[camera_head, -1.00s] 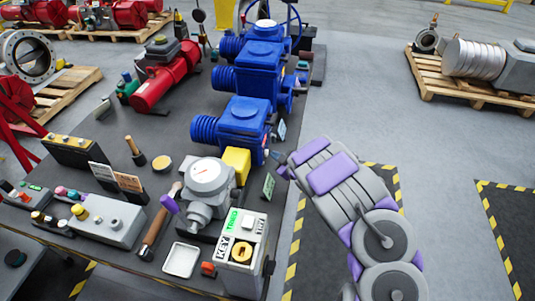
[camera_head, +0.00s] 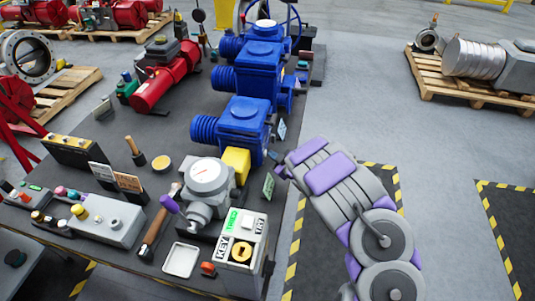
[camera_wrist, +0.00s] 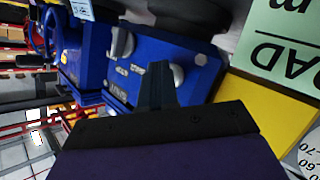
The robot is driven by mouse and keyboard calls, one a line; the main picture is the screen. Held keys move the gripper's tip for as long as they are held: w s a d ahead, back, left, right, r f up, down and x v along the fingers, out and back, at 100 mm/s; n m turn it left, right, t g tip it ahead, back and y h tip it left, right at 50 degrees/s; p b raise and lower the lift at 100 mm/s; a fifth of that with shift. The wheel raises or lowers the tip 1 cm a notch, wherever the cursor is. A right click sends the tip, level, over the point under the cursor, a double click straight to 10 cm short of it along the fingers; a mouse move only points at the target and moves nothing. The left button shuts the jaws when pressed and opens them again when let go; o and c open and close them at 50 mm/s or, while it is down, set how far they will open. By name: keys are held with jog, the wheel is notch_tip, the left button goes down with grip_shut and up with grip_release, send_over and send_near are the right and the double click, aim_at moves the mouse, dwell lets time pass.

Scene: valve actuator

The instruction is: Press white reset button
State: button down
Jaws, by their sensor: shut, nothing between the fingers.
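The nearest blue valve actuator (camera_head: 245,118) stands on the dark bench in the head view. My arm reaches in from the right, and my gripper (camera_head: 272,157) is small and partly hidden at its right side. In the wrist view my gripper (camera_wrist: 157,85) is shut and empty, pointing at the blue actuator panel (camera_wrist: 120,72). On that panel are a grey knob (camera_wrist: 122,41) and a rounded pale grey knob or button (camera_wrist: 178,75) just right of the fingertips. I cannot tell whether it is the white reset button, or whether the fingers touch the panel.
A yellow block (camera_head: 237,164) and a grey gauge unit (camera_head: 207,184) stand close in front of the actuator. A key-switch box (camera_head: 243,255) is at the bench's near corner.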

jog(key=shift+s+d, duration=0.25)
jog(key=shift+d, duration=0.55)
jog(key=d, duration=0.1)
jog(key=s+d, duration=0.1)
jog(key=d, duration=0.1)
jog(key=d+b, duration=0.1)
jog(key=shift+s+d, duration=0.3)
jog(key=shift+d, duration=0.1)
dwell(0.8)
